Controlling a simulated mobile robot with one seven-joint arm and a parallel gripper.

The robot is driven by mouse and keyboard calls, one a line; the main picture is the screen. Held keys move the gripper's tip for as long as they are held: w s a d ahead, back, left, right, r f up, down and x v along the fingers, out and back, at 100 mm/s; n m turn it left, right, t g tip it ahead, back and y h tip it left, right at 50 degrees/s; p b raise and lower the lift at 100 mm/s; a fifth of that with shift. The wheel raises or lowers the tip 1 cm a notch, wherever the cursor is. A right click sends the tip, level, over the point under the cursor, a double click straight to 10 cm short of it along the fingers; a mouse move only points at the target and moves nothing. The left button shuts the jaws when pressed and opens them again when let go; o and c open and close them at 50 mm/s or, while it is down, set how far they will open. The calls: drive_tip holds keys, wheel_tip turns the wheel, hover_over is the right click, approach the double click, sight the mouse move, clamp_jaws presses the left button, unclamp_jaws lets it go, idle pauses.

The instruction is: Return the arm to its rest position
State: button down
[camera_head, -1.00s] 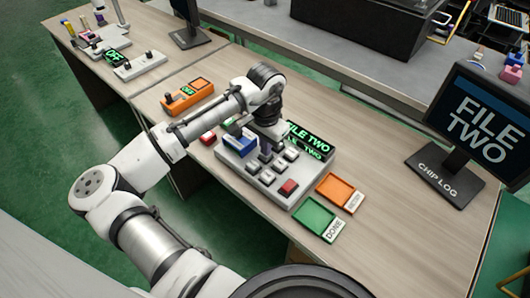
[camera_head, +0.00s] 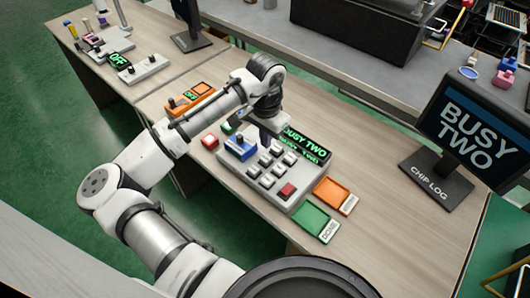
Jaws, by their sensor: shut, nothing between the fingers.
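My white and black arm reaches from the lower left over the desk, bent at the elbow. My gripper (camera_head: 268,138) points down above the back of a grey button panel (camera_head: 243,172), its fingers shut with nothing seen between them. The fingertips are small and dark here, and whether they clear the panel is hard to tell. A blue block (camera_head: 240,148) sits on the panel, left of the gripper. A green-lit display (camera_head: 306,144) behind the panel reads "BUSY TWO" and is partly hidden by my wrist.
A green tray (camera_head: 314,224) and an orange tray (camera_head: 332,195) lie right of the panel. A monitor (camera_head: 470,130) reading "BUSY TWO" stands at right. An orange fixture (camera_head: 196,98) lies behind my forearm. Bare desk (camera_head: 395,235) is clear at front right.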

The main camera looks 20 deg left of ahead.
wheel_tip(320, 180, up, 2)
drive_tip(key=shift+r+p, duration=0.1)
drive_tip(key=shift+p, duration=0.5)
